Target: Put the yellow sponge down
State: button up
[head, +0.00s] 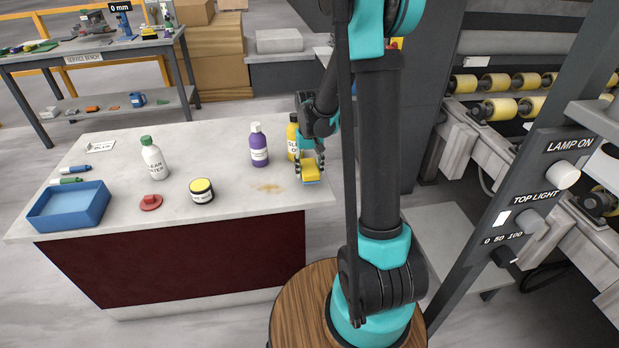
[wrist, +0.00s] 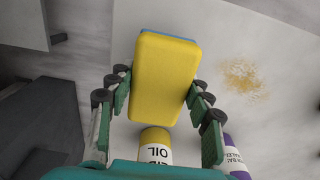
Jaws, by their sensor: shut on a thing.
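The yellow sponge (wrist: 163,80) is a rounded block with a blue layer on its far side, seen in the wrist view between my fingers. In the head view the sponge (head: 310,173) hangs at the tips of my gripper (head: 309,165), near the right end of the stone slab (head: 225,200). My gripper (wrist: 160,95) is shut on it from both sides. Whether the sponge touches the slab is hard to tell.
A purple bottle (head: 258,146) stands left of my gripper. A tan stain (head: 268,188) marks the slab, with bare stone around it.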

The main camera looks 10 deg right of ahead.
jog(key=shift+f, duration=1.75)
jog(key=shift+f, duration=0.15)
jog(key=o, duration=1.4)
jog(key=shift+o, duration=0.2)
